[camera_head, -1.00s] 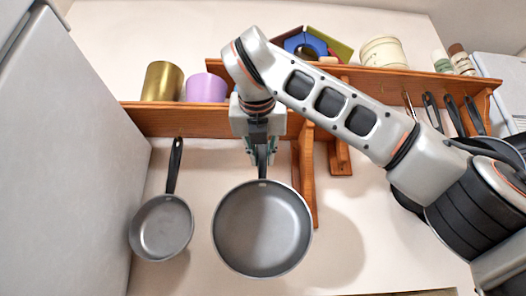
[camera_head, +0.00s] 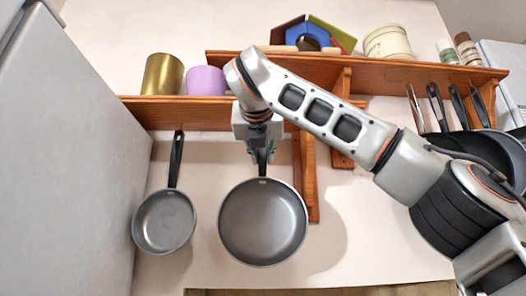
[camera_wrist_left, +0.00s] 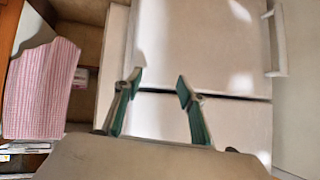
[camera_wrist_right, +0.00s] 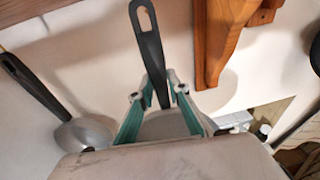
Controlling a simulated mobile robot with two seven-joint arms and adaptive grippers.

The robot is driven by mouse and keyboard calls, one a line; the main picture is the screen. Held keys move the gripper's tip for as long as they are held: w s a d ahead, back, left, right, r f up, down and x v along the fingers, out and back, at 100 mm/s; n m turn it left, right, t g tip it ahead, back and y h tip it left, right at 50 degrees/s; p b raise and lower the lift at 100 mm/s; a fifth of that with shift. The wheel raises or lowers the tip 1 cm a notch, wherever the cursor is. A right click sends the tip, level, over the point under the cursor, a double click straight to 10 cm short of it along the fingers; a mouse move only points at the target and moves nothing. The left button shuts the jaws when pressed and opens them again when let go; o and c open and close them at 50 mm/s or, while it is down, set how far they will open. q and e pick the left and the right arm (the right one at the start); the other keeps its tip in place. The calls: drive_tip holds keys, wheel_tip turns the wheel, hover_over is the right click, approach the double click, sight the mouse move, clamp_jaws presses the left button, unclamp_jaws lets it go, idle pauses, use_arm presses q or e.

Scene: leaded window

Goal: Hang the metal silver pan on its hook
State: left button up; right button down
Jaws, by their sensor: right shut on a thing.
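The metal silver pan (camera_head: 262,222) hangs upright below my right gripper (camera_head: 261,152), its black handle up, in front of the wall under the lower shelf. My right gripper is shut on the handle; the right wrist view shows the handle (camera_wrist_right: 148,45) between the fingers, with its top end above them and a hole in it. The pan's hook cannot be made out; my gripper and arm cover part of the shelf edge there. My left gripper (camera_wrist_left: 159,82) is open and empty in the left wrist view, facing pale cabinet fronts.
A smaller pan (camera_head: 164,221) hangs at left. The wooden shelf (camera_head: 180,112) carries a gold canister (camera_head: 163,75) and a purple cup (camera_head: 206,81). A wooden bracket (camera_head: 312,190) stands close to the held pan's right. Several dark pans (camera_head: 497,150) hang at right.

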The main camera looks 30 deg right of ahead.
drive_tip(key=shift+w+d+r+p, duration=0.2)
drive_tip(key=shift+w+d+p, duration=0.1)
drive_tip(key=shift+w, duration=0.15)
drive_tip(key=shift+w+d+r+p, duration=0.15)
drive_tip(key=shift+w+d, duration=0.15)
drive_tip(key=shift+w, duration=0.15)
drive_tip(key=shift+w+f, duration=0.1)
drive_tip(key=shift+w+d, duration=0.7)
drive_tip(key=shift+d, duration=0.2)
drive_tip(key=shift+w+d+f+b, duration=0.15)
drive_tip(key=shift+d+f+b, duration=0.05)
drive_tip(key=shift+f+b, duration=0.35)
use_arm(q)
drive_tip(key=shift+w+r, duration=0.15)
drive_tip(key=shift+r, duration=0.15)
use_arm(e)
drive_tip(key=c, duration=0.7)
unclamp_jaws()
drive_tip(key=shift+f, duration=0.1)
use_arm(q)
drive_tip(key=shift+f, duration=0.15)
use_arm(e)
drive_tip(key=shift+a, duration=0.1)
